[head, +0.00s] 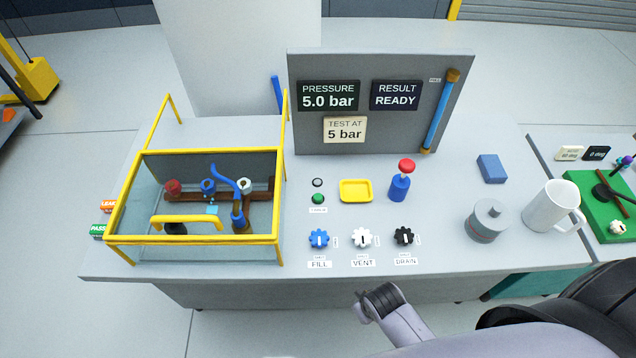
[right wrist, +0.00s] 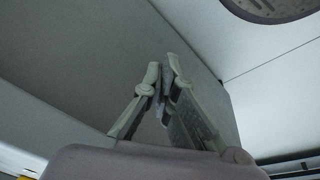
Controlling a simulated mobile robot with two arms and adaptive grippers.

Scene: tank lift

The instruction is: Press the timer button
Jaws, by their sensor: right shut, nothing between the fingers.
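A small green button (head: 318,199) sits on the grey bench, with a small label below it too small to read for certain. A grey round lamp or button (head: 318,182) is just behind it. My right gripper (right wrist: 162,66) is shut and empty in the right wrist view, in front of a plain grey surface. In the head view my right arm (head: 395,315) reaches in from the lower right, in front of the bench's front edge and apart from the green button. My left gripper is not in view.
FILL (head: 319,239), VENT (head: 362,238) and DRAIN (head: 404,237) knobs line the front of the bench. A yellow tray (head: 356,202) and a red-topped blue post (head: 399,188) stand right of the button. A yellow-framed tank (head: 110,240) stands left. The display panel (head: 420,110) reads READY.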

